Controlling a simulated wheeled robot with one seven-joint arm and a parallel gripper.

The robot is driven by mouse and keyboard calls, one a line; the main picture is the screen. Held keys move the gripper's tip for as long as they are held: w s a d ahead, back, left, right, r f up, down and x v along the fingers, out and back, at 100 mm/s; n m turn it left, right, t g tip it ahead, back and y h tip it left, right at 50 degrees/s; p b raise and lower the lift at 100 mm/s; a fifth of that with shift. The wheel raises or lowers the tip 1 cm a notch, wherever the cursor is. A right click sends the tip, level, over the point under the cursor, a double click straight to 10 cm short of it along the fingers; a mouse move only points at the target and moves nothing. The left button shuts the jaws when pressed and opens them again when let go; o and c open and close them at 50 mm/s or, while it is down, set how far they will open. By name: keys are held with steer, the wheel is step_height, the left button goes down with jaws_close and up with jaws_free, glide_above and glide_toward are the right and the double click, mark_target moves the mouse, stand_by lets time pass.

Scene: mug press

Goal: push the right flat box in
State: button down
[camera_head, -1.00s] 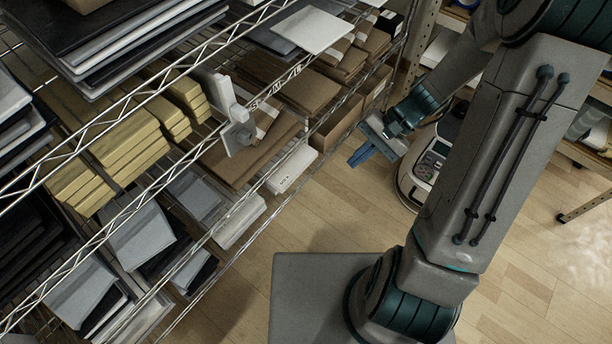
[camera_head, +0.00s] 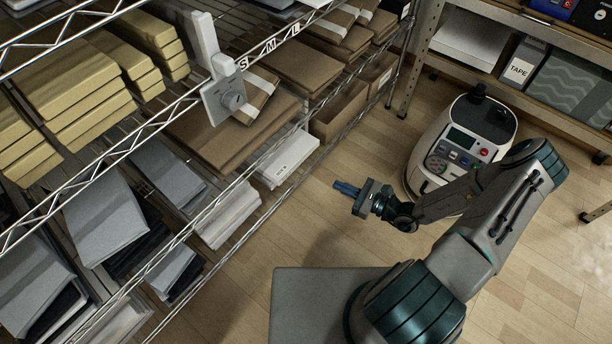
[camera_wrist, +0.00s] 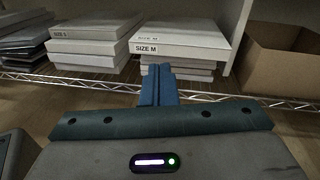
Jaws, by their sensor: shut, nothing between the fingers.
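My gripper (camera_head: 345,188) is shut and empty, its blue fingers pointing left at the shelf rack. In the wrist view the fingers (camera_wrist: 160,84) point at the front of a stack of flat boxes. The right flat box (camera_wrist: 182,38) is white, marked SIZE M, on top of that stack; its front overhangs the boxes below. It also shows in the head view (camera_head: 288,157), left of my fingertips, with a floor gap between. The left flat box (camera_wrist: 95,30), marked SIZE S, tops the neighbouring stack. Whether the fingers touch anything is not clear in the wrist view; the head view shows them apart.
A wire shelf edge (camera_wrist: 220,97) runs below the stacks. An open brown carton (camera_head: 338,110) sits right of the SIZE M stack behind an upright divider. A white machine (camera_head: 460,150) stands on the floor behind my arm. The wooden floor before the rack is clear.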

step_height(320, 180, down, 4)
steer(key=r+m+t, duration=0.1)
steer(key=m+t, duration=0.1)
steer(key=b, duration=0.5)
glide_toward(298, 164)
steer(key=shift+m+h, duration=0.4)
steer(key=x, duration=0.5)
steer(key=shift+a+f, duration=0.1)
steer(key=shift+a, duration=0.05)
steer(key=shift+x, duration=0.75)
